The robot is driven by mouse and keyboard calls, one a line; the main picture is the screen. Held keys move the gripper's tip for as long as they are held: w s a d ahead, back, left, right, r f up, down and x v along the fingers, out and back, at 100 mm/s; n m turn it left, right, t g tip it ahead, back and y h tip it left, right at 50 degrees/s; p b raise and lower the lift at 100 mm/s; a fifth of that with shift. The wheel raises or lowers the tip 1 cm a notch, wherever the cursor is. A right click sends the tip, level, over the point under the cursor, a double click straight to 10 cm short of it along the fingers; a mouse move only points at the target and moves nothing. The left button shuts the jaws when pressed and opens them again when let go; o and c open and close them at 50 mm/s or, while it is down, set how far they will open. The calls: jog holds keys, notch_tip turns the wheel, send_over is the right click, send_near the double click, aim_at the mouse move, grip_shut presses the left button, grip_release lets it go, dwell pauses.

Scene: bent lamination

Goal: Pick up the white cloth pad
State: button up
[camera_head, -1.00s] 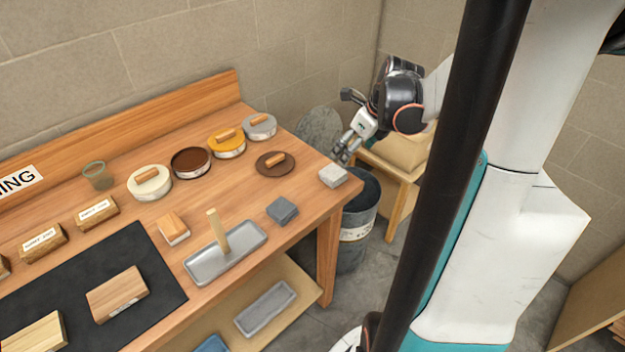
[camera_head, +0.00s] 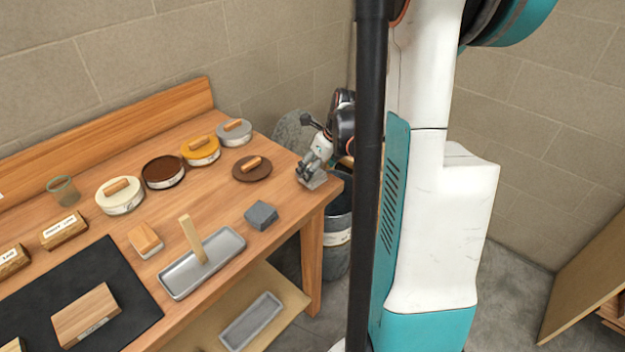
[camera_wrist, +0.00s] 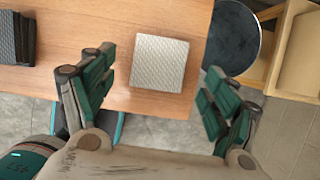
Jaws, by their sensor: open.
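The white cloth pad (camera_wrist: 159,63) is a pale, square, textured block lying flat on the wooden table near its front edge in the wrist view. My gripper (camera_wrist: 156,88) is open, with one finger on each side of the pad and apart from it. In the head view, my gripper (camera_head: 310,176) is over the pad (camera_head: 318,182) at the table's right corner and hides most of it. The height left between fingers and pad is hard to tell.
The wooden table (camera_head: 283,193) holds a grey pad (camera_head: 261,215) and a brown disc (camera_head: 252,169) left of my gripper. A metal tray (camera_head: 222,249) with an upright stick is further left. A dark bin (camera_head: 338,228) stands on the floor beside the table's right end.

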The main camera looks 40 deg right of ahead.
jog(key=x, duration=0.3)
jog(key=shift+d+r+b, duration=0.1)
jog(key=shift+b, duration=0.3)
jog(key=c, duration=1)
jog(key=shift+r, duration=0.15)
notch_tip(320, 180, up, 20)
jog(key=p, duration=0.6)
jog(key=shift+p, duration=0.4)
